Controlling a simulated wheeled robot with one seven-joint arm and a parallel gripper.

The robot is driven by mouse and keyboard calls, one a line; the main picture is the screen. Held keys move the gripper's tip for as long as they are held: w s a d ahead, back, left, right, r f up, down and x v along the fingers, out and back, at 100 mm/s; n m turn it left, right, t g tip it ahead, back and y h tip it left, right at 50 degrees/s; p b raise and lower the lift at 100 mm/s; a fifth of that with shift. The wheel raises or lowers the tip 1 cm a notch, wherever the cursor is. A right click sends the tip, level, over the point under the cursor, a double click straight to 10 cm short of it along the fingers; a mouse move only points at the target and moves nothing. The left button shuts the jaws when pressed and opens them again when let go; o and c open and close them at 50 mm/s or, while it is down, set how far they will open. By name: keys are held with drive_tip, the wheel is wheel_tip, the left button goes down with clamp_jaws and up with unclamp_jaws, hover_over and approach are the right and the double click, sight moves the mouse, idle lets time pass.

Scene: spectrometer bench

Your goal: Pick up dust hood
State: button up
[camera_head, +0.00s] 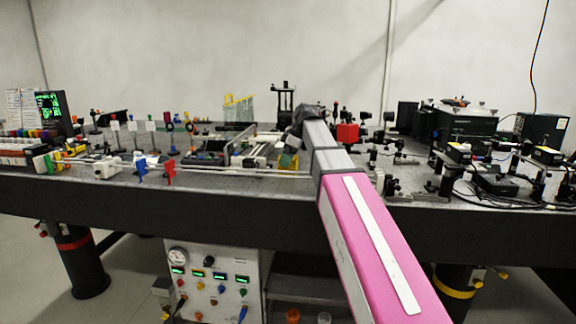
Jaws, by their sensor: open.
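I cannot pick out the dust hood for certain. A see-through, greenish panelled piece with yellow edges (238,108) stands towards the back of the bench, left of my arm. My arm reaches forward over the bench, and its dark wrist bends down at the far end. My gripper (289,158) is low over the bench top, small and partly hidden by my own arm. It is open, and I see nothing held in it. A small yellow piece shows right beside it; I cannot tell whether they touch.
The dark optical bench (240,205) is crowded with coloured mounts and rails on the left. A red block (347,133) stands just right of my arm. Black instruments and cables fill the right side. A control panel (215,275) with knobs stands below the bench.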

drive_tip(key=shift+f, duration=0.25)
drive_tip(key=c, duration=1)
drive_tip(key=shift+r, duration=0.1)
wheel_tip(320, 180, up, 4)
drive_tip(key=shift+w+r, duration=0.1)
drive_tip(key=shift+r, duration=0.05)
drive_tip(key=s+a+r, duration=0.6)
drive_tip(key=s+a, duration=0.1)
drive_tip(key=a, duration=0.1)
drive_tip(key=w+d+r+m+t, duration=0.1)
drive_tip(key=w+d+r+m, duration=0.1)
drive_tip(key=d, duration=1.2)
drive_tip(key=w+d+r+m+h, duration=0.1)
drive_tip(key=w+d+r+m, duration=0.2)
drive_tip(key=d, duration=1.1)
drive_tip(key=w+d+r+m+t, duration=0.1)
drive_tip(key=w+d+r+m, duration=0.2)
drive_tip(key=d, duration=1.1)
drive_tip(key=shift+w+r+t+h, duration=0.35)
drive_tip(key=shift+w+r, duration=1)
drive_tip(key=shift+r, duration=1.05)
